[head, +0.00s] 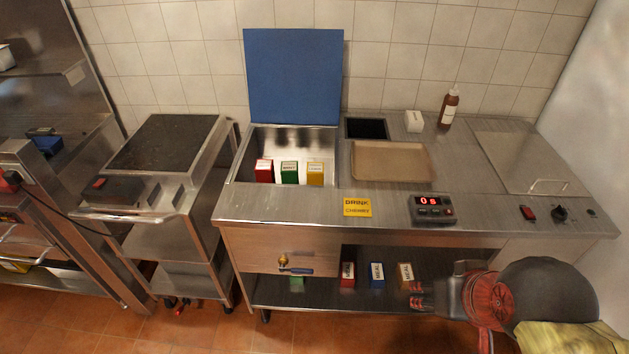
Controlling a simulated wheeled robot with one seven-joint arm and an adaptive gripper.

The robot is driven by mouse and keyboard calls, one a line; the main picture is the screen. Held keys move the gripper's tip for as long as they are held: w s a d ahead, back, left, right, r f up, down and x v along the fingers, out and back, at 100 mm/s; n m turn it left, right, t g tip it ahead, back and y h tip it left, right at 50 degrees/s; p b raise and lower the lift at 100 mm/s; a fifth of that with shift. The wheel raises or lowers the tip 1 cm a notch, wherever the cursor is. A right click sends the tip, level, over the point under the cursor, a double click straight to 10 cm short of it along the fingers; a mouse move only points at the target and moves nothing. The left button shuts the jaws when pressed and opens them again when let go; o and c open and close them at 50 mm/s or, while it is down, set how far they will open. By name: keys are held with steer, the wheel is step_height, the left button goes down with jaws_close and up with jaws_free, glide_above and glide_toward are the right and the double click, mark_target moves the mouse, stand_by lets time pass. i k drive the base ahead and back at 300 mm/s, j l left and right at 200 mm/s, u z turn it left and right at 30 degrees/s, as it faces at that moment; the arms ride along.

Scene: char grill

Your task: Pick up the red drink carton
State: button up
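A red carton (264,171) stands upright in the open steel well at the left of the counter, leftmost in a row with a green carton (289,172) and a yellow carton (315,174). Their labels are too small to read surely. A yellow card (357,207) on the counter's front reads DRINK CHERRY. Another red carton (347,274), seemingly labelled MEAL, stands on the lower shelf. My gripper (413,299) is low at the right, in front of the lower shelf and well away from the well. Its fingers are too small and dark to tell whether they are open.
The well (240,172) has a raised blue lid (294,76) behind it. A tan tray (391,161), a timer (432,208) and a brown bottle (449,107) are on the counter. Blue (377,275) and tan (405,275) cartons share the lower shelf. A grill (164,143) stands left.

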mark_target(265, 172)
steer(key=i+j, duration=0.15)
steer(key=i, duration=0.55)
steer(key=i+j+u, duration=0.15)
steer(key=i, duration=0.55)
